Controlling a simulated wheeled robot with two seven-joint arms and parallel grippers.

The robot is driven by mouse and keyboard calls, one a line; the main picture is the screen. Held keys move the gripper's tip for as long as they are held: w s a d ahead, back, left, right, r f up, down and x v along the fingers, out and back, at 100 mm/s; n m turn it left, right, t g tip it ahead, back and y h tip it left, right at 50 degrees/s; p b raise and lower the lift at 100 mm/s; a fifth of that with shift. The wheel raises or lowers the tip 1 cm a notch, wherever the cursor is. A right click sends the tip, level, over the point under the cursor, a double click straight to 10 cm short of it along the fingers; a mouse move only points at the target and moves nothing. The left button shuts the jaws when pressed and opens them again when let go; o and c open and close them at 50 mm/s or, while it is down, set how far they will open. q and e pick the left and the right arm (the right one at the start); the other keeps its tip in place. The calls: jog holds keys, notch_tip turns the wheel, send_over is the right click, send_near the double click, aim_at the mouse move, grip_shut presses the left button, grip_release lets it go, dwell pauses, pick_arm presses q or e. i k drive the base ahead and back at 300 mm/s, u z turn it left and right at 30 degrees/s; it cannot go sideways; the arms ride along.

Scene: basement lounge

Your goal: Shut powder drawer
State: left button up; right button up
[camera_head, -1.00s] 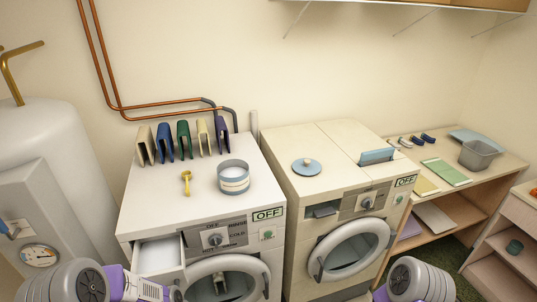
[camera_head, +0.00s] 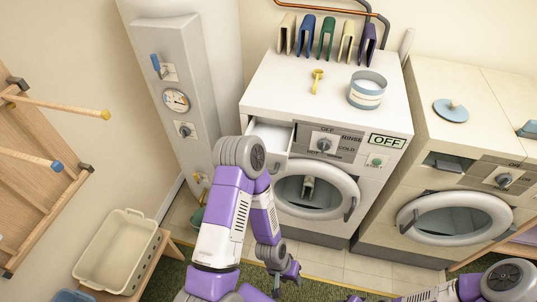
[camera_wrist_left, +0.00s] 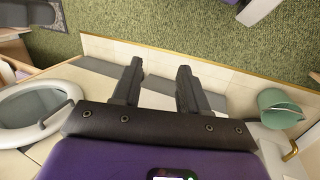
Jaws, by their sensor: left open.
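The powder drawer (camera_head: 271,136) sticks out, open, from the upper left front of the left washing machine (camera_head: 330,95). My left arm's elbow covers part of it in the head view. My left gripper (camera_head: 287,277) hangs low in front of this machine, below the drawer and near the floor. In the left wrist view my left gripper (camera_wrist_left: 157,80) is open, with nothing between its fingers. The drawer cannot be made out in the left wrist view. My right arm enters at the lower right of the head view; its gripper is at best cut off by the bottom edge.
The round washer door (camera_head: 317,192) is below the drawer. A yellow scoop (camera_head: 317,81) and a tin (camera_head: 367,90) stand on top. A second machine (camera_head: 455,150) is at right. A green bucket (camera_wrist_left: 281,108) and a cream basket (camera_head: 117,250) are at left.

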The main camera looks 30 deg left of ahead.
aim_at(277, 135)
jog(key=k, duration=0.5)
jog(key=z, duration=1.05)
jog(key=i, duration=0.85)
jog(key=u, duration=1.8)
